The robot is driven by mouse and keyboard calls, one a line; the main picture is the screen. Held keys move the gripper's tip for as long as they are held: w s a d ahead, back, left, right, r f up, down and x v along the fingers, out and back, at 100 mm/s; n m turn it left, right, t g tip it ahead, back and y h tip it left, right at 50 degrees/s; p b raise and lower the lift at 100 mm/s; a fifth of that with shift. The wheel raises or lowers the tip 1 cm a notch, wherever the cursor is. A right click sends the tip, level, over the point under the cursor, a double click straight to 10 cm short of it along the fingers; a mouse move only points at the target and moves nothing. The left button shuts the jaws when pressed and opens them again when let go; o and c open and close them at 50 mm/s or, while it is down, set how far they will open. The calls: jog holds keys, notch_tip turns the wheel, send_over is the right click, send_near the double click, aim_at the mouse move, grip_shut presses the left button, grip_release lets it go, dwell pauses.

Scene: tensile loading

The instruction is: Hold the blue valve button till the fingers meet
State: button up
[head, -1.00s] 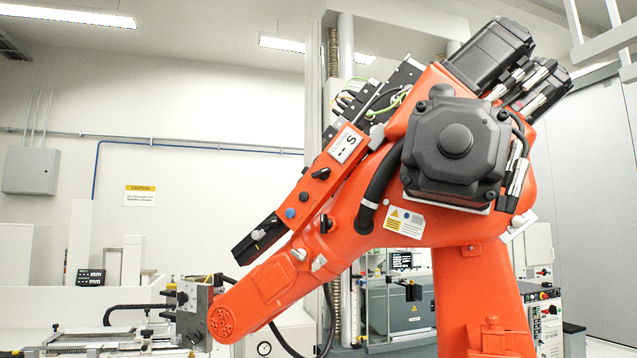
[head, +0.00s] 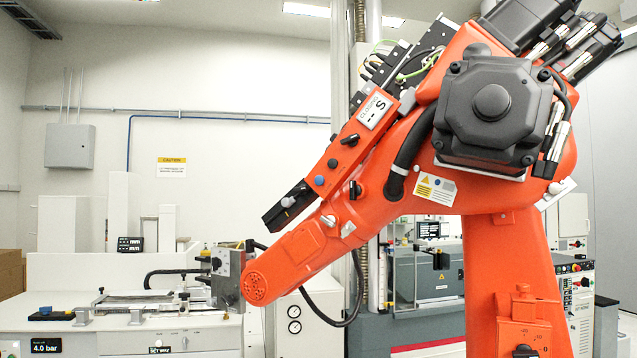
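Nothing is seen touching the button. My gripper (head: 226,277) shows as a grey block at the end of the orange wrist, low at the left, beside the bench fixture. Its fingers cannot be made out, so I cannot tell whether they are apart or meeting.
A white bench (head: 130,330) at the lower left carries a flat metal fixture (head: 140,301) and a blue-black item (head: 52,313). A readout (head: 45,346) on its front shows 4.0 bar. A grey machine (head: 425,280) stands behind my arm, and a control cabinet (head: 575,300) at the right.

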grip_shut()
dwell(1.3)
